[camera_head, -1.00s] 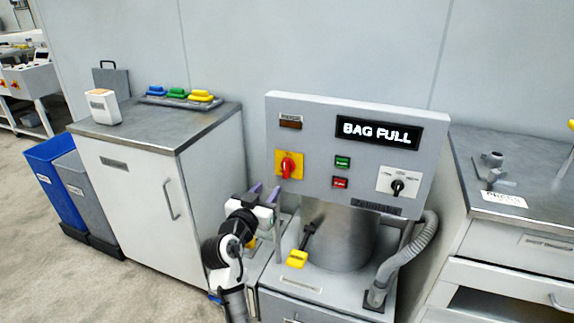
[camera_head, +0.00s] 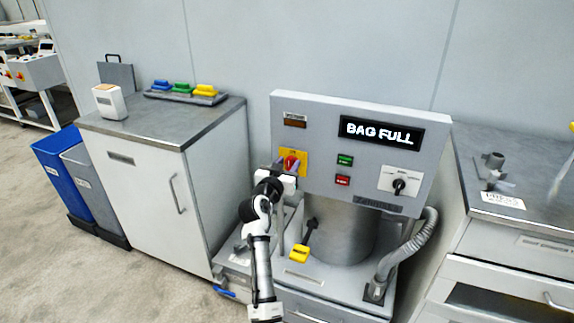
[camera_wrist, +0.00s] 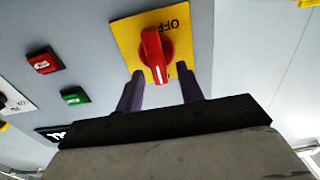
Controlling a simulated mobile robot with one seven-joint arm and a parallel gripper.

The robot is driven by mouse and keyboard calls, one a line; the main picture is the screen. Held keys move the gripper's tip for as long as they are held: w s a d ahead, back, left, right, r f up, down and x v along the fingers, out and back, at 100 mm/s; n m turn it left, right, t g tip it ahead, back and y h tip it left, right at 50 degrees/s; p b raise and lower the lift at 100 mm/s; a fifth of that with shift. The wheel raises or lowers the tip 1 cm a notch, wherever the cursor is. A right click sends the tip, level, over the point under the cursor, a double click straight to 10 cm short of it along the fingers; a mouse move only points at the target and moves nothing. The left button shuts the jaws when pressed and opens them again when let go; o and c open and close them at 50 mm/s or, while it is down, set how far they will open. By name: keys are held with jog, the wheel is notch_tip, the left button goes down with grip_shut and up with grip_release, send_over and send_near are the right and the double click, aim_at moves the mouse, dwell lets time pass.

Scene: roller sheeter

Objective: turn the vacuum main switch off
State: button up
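The main switch is a red rotary knob (camera_head: 291,159) on a yellow plate (camera_head: 301,170) at the left of the grey control panel. In the wrist view the red knob (camera_wrist: 154,55) points roughly up and down the picture, with "OFF" printed on the yellow plate (camera_wrist: 126,35) beside its upper end. My gripper (camera_head: 284,165) is in front of the plate and partly covers it in the head view. In the wrist view my gripper (camera_wrist: 160,72) is open, its two purple fingers spread on either side of the knob's lower end. Whether they touch it I cannot tell.
The panel also holds a green button (camera_head: 345,160), a red button (camera_head: 342,181), a black selector (camera_head: 399,185) and a display (camera_head: 381,132) reading "BAG FULL". Below are a yellow-handled lever (camera_head: 299,254) and a grey hose (camera_head: 408,254). A cabinet (camera_head: 140,180) stands left.

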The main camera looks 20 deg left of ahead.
grip_shut()
jog(key=shift+n, duration=0.3)
jog(key=n, duration=0.4)
jog(key=a+n, duration=0.1)
jog(key=n, duration=0.3)
jog(key=f+n+p, duration=0.1)
jog(key=n, duration=0.3)
jog(key=shift+a+n, duration=0.3)
jog(key=shift+a, duration=0.05)
jog(key=n+p, duration=0.1)
jog(key=n, duration=0.1)
jog(key=f+n, duration=0.1)
jog(key=n, duration=0.1)
jog(key=shift+a+n+p, duration=0.1)
jog(key=shift+n+p, duration=0.2)
jog(key=shift+p, duration=0.1)
